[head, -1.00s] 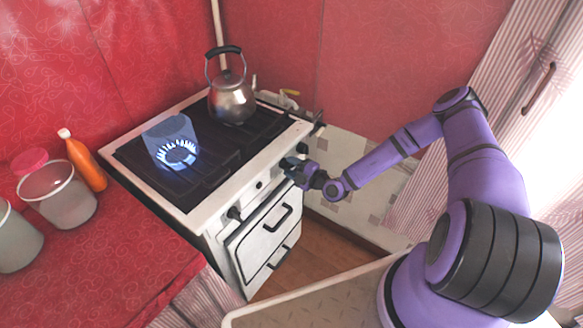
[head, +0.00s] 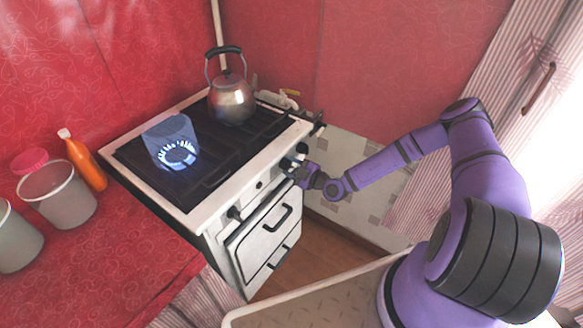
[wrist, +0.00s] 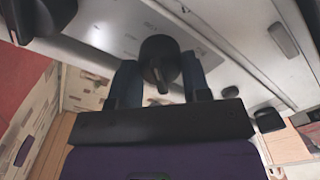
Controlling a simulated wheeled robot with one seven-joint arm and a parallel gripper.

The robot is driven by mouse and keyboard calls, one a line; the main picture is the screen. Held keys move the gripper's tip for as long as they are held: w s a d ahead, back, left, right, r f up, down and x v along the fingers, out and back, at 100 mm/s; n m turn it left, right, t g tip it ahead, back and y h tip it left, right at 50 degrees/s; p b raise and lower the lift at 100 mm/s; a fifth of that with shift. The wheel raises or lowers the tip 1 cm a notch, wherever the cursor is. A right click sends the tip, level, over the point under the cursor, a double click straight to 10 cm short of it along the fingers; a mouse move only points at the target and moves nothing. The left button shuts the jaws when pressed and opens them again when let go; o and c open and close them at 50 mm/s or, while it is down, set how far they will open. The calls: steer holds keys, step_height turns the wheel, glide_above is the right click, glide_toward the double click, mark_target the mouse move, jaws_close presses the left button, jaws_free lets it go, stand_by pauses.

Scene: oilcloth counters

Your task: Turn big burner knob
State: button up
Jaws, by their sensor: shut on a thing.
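The stove (head: 196,222) stands against the red wall, with its control panel facing me. My gripper (head: 294,170) is at the right part of that panel. In the wrist view a round black knob (wrist: 160,60) sits on the panel between the two fingers of my gripper (wrist: 161,82). The fingers are shut on it from both sides. The head view mostly hides this knob behind the gripper. A burner on the left of the stovetop is lit with a ring of blue flame (head: 178,155).
A metal kettle (head: 232,100) stands on the back right of the stovetop. Another black knob (head: 235,213) is on the panel's left part. The oven door handle (head: 277,218) juts out below. An orange bottle (head: 86,163) and buckets (head: 58,193) stand on the left red counter.

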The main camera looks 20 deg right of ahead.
steer(key=o, duration=0.9)
steer(key=shift+s, duration=0.1)
steer(key=v, duration=1)
steer(key=shift+s+d, duration=0.25)
